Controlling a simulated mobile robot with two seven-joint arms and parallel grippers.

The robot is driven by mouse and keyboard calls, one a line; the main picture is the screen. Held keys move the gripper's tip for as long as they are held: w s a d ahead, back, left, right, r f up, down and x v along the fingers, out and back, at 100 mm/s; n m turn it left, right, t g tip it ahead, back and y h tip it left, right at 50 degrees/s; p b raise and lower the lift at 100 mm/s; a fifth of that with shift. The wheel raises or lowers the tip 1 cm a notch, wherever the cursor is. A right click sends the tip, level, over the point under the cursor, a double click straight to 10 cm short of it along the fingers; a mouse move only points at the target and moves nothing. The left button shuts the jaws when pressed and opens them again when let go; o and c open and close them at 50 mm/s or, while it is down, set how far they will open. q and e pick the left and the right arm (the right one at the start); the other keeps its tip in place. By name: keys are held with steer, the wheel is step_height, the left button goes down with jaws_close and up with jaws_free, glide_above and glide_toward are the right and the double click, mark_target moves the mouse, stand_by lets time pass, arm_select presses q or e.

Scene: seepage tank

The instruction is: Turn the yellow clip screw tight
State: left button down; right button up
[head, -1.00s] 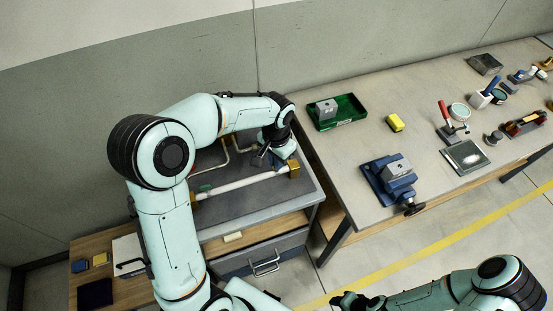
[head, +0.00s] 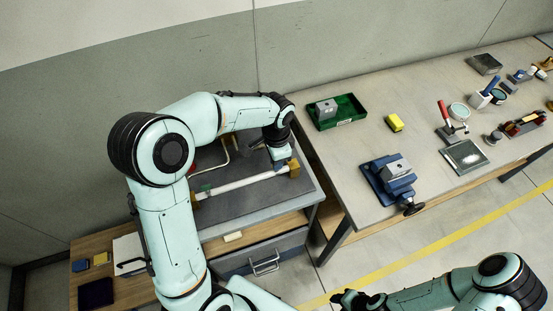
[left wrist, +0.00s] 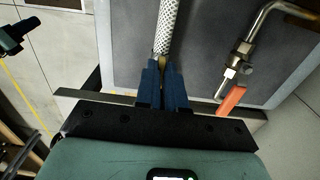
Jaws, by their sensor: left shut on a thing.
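The white braided hose (head: 243,183) lies across the dark tank top, and its braid shows in the left wrist view (left wrist: 168,22). A small yellowish piece (left wrist: 162,62), which looks like the yellow clip screw, sits at the hose end between my fingertips. My left gripper (head: 284,162) is at the hose's right end, by a brass-coloured block (head: 294,169). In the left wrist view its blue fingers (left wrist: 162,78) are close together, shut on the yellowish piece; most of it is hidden. My right gripper (head: 352,300) is dark and small at the bottom edge, away from the tank.
A bent metal pipe (left wrist: 245,46) with an orange handle (left wrist: 231,99) stands close to my left gripper. The bench at right holds a green tray (head: 349,112), a yellow block (head: 395,123) and a blue vise (head: 378,180). Floor lies between bench and tank.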

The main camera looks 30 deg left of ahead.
arm_select(q)
steer(key=shift+r, duration=0.1)
steer(key=c, duration=1.2)
jaws_free()
steer(key=shift+c, duration=0.2)
step_height(320, 180, up, 13)
steer(key=p, duration=0.1)
steer(key=shift+r, duration=0.2)
arm_select(e)
steer(key=shift+w+r, duration=0.8)
steer(key=shift+w, duration=0.15)
arm_select(q)
steer(key=shift+f, duration=0.1)
